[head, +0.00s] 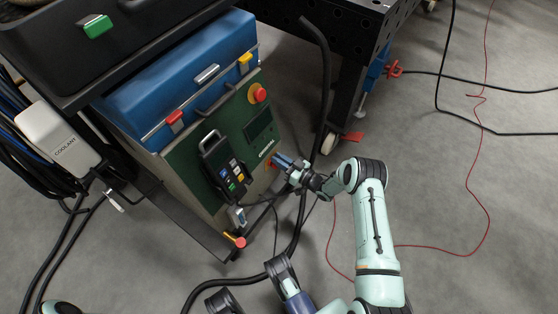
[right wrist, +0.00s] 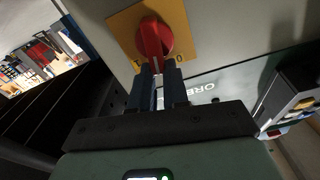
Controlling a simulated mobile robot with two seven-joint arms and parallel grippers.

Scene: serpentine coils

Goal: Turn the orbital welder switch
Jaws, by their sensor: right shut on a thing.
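The orbital welder (head: 190,160) is a green-fronted box in the head view, left of my right arm. Its switch is a red knob (right wrist: 152,38) on a yellow plate (right wrist: 184,18) in the right wrist view, with the handle pointing down between my fingers. My right gripper (right wrist: 158,72) is shut on the switch handle. In the head view the right gripper (head: 280,160) reaches the lower right of the green front and mostly hides the switch.
A blue case (head: 180,85) sits on top of the welder. A black handheld pendant (head: 226,165) and a red button (head: 258,93) are on its front. Black cables (head: 298,215) hang and run close beside my right gripper. A dark perforated table (head: 345,45) stands behind.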

